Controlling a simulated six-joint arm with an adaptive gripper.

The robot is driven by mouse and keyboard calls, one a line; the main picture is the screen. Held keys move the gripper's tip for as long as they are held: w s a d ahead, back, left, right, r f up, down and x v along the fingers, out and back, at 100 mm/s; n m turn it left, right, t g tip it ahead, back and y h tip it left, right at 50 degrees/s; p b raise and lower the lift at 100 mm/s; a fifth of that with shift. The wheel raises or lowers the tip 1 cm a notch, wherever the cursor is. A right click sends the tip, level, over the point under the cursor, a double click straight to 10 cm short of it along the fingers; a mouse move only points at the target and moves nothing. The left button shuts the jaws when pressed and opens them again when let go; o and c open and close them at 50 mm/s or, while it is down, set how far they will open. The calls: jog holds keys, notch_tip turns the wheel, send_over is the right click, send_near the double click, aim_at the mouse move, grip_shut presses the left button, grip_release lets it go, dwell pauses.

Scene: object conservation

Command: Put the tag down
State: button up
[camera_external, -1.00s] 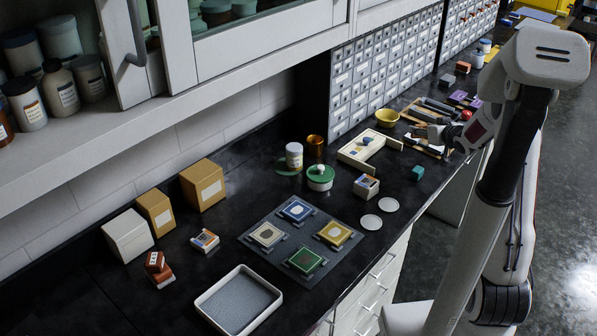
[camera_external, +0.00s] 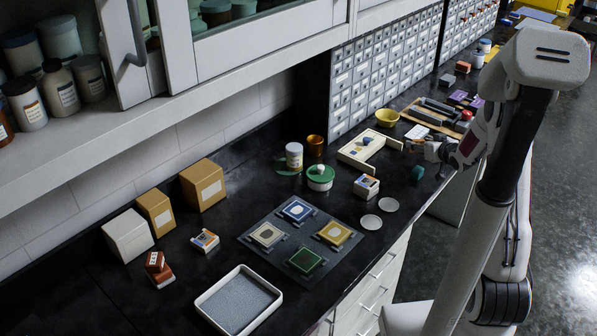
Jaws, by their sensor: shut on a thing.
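My gripper (camera_external: 428,148) is low over the bench at the right, near the front edge of a wooden tray (camera_external: 459,129). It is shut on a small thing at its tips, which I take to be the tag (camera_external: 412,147). The tag is tiny, pale and partly hidden by the fingers; its markings cannot be read. I cannot tell whether it touches the bench. A teal block (camera_external: 417,173) is on the bench just below the gripper in the picture.
A cream open-sided tray (camera_external: 366,151) is left of the gripper and a yellow bowl (camera_external: 387,117) behind it. Two white discs (camera_external: 371,222), a small box (camera_external: 366,187) and a dark panel with coloured tiles (camera_external: 259,250) are nearer.

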jog(key=shift+f, duration=1.85)
jog(key=shift+f, duration=0.1)
jog(key=o, duration=0.8)
jog(key=shift+o, duration=0.2)
jog(key=shift+s+r, duration=0.1)
jog(key=shift+r, duration=0.1)
jog(key=shift+v, duration=5.9)
